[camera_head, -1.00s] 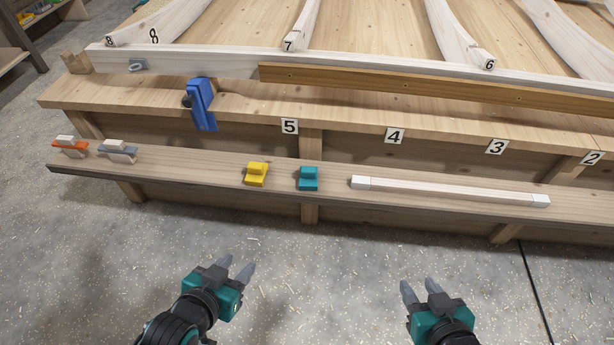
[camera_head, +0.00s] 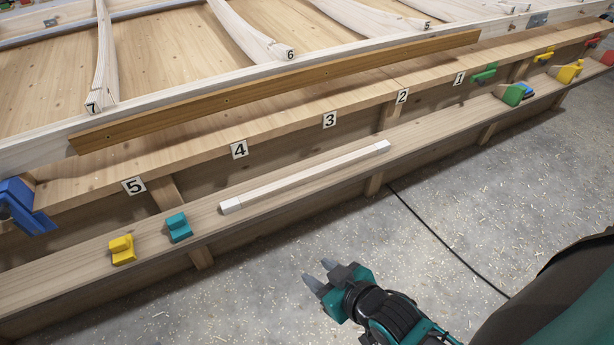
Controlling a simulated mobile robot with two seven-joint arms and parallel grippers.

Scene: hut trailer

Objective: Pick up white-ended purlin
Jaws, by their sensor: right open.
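The white-ended purlin (camera_head: 305,178) is a pale, slim wooden bar with white ends. It lies lengthwise on the lower shelf plank (camera_head: 205,222), in the middle of the head view. My right gripper (camera_head: 317,273) is open and empty. It is in front of the shelf over the concrete floor, below the purlin in the picture and apart from it. My left gripper is not in view.
A teal block (camera_head: 179,228) and a yellow block (camera_head: 122,250) sit on the shelf left of the purlin. A blue clamp (camera_head: 24,206) is at far left. Green (camera_head: 515,94) and yellow (camera_head: 569,71) pieces stand at the shelf's right. A dark cable (camera_head: 440,235) crosses the floor.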

